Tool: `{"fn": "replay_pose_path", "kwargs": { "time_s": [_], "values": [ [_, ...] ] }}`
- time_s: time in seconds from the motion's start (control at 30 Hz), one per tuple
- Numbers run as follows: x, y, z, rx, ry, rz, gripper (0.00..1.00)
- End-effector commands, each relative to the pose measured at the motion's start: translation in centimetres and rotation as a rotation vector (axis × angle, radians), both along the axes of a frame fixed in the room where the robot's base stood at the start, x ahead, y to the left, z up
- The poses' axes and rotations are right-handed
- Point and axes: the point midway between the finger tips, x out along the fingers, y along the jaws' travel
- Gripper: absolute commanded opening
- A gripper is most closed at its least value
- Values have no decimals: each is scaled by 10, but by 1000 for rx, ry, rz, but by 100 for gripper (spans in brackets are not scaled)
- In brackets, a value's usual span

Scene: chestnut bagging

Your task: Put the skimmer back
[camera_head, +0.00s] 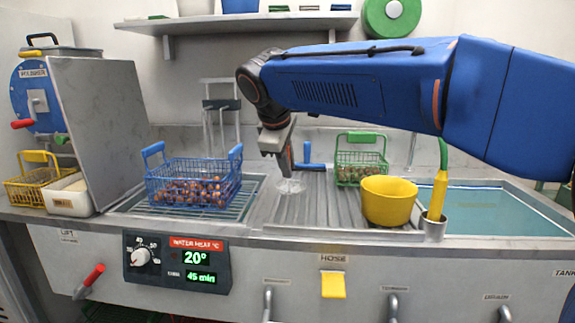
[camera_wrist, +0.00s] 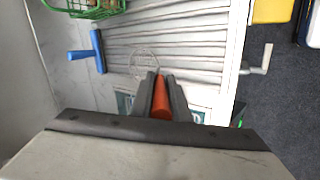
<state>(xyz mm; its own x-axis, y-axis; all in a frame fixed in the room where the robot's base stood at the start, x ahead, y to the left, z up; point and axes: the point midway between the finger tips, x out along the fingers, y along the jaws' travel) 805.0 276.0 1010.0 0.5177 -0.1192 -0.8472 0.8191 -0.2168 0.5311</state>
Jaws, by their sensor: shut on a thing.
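The skimmer has an orange-red handle (camera_wrist: 162,101) and a round wire head (camera_wrist: 145,62). In the wrist view, the handle lies between the two dark fingers of my gripper (camera_wrist: 160,82), which is shut on it. In the head view, my gripper (camera_head: 284,162) points down over the ribbed drainboard (camera_head: 318,212), and the pale wire head (camera_head: 290,186) shows just below it. I cannot tell whether the head touches the board. Most of the handle is hidden by the fingers.
A blue basket of chestnuts (camera_head: 193,186) stands left on a grate. A blue T-shaped tool (camera_head: 308,152) and a green basket (camera_head: 362,172) are behind my gripper.

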Motion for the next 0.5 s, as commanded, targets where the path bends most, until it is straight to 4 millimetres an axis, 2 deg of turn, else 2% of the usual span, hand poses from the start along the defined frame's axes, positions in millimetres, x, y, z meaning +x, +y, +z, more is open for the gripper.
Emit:
{"fn": "replay_pose_path", "kwargs": {
  "time_s": [0.17, 0.2, 0.27, 0.5],
  "values": [
    [0, 0, -2, 0, 0, 0, 0],
    [0, 0, -2, -1, 0, -1, 22],
    [0, 0, -2, -1, 0, -1, 34],
    [0, 0, -2, 0, 0, 0, 34]
  ]
}}
